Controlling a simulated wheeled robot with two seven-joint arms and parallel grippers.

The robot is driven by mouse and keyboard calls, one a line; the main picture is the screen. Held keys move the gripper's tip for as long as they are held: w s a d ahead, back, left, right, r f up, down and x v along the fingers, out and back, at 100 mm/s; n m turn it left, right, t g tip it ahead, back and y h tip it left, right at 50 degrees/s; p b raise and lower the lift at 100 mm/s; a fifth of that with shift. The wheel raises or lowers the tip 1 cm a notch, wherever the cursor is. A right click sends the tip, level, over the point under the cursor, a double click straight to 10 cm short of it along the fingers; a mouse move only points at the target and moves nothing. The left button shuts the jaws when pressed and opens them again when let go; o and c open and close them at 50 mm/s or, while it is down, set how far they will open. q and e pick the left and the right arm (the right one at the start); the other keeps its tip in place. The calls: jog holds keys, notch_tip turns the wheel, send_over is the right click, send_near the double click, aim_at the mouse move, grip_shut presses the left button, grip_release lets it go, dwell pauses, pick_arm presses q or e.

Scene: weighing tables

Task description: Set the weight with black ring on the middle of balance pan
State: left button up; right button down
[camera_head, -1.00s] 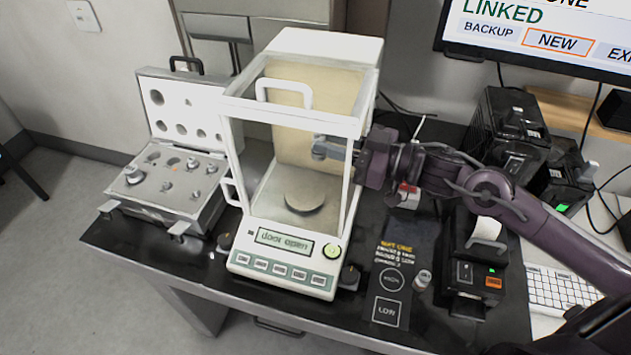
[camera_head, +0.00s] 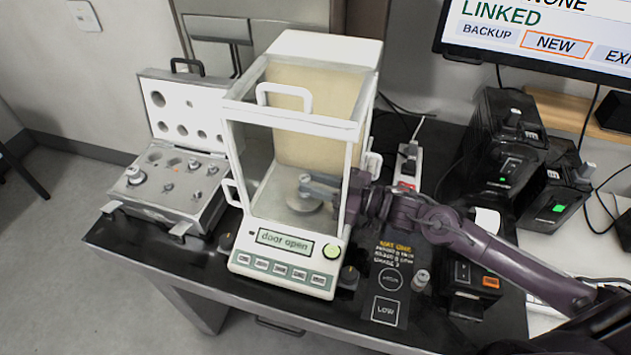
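The balance pan (camera_head: 300,206) is a round grey disc inside the glass-sided balance (camera_head: 292,270), whose display reads "door open". My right gripper (camera_head: 308,184) reaches in through the balance's right side and is low over the pan. It appears shut on a small metal weight (camera_head: 304,178), which is right at or just above the pan, around its middle; I cannot tell whether it touches. A black ring on this weight is too small to make out. My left gripper is not in view.
An open weight case (camera_head: 160,215) with several metal weights stands left of the balance. A printer (camera_head: 474,280) and a power strip (camera_head: 408,165) lie to the right. The balance frame closely surrounds my gripper.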

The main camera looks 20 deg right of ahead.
jog(key=shift+w+a, duration=0.1)
jog(key=shift+a, duration=0.05)
jog(key=shift+f, duration=0.1)
jog(key=shift+f, duration=0.15)
jog(key=c, duration=1.3)
grip_release()
jog(key=shift+o, duration=0.2)
